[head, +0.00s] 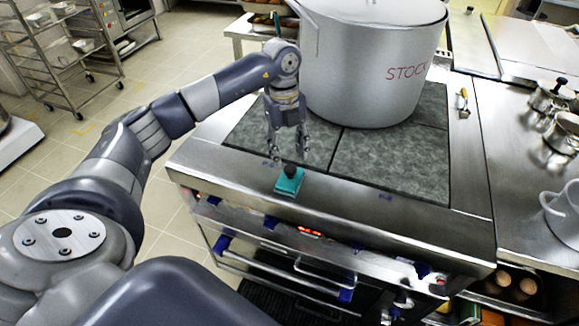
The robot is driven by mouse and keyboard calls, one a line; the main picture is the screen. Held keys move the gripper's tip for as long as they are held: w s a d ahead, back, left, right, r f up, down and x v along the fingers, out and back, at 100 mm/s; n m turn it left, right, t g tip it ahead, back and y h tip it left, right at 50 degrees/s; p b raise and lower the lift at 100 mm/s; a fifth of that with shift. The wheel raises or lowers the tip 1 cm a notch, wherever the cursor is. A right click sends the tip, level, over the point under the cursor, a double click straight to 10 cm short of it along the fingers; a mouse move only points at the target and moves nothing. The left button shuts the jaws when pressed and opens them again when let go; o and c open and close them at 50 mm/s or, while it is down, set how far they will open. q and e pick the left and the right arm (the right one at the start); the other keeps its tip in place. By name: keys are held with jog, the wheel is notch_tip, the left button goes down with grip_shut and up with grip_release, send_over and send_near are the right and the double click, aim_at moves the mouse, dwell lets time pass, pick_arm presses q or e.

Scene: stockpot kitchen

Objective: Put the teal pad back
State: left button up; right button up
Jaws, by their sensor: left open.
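The teal pad (288,185) is a small teal block with a dark knob on top. It lies on the steel front rim of the stove (400,214), near the left front part of the dark cooking plates. My left gripper (288,155) points down just above and behind the pad, with its fingers apart and nothing seen between them. Whether a fingertip touches the knob I cannot tell. My right gripper is out of view.
A large stockpot (375,65) marked STOCK stands on the cooking plates (395,160), close to the right of my left gripper. Steel counters with small pots (550,97) and a white pitcher (562,215) are at right. A wire rack (55,55) stands at far left over open floor.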

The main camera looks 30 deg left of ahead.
pick_arm(q)
notch_tip(320, 180, up, 6)
jog(key=b, duration=0.1)
jog(key=shift+w+a+r, duration=0.15)
jog(key=shift+w+a, duration=0.1)
jog(key=shift+a, duration=0.1)
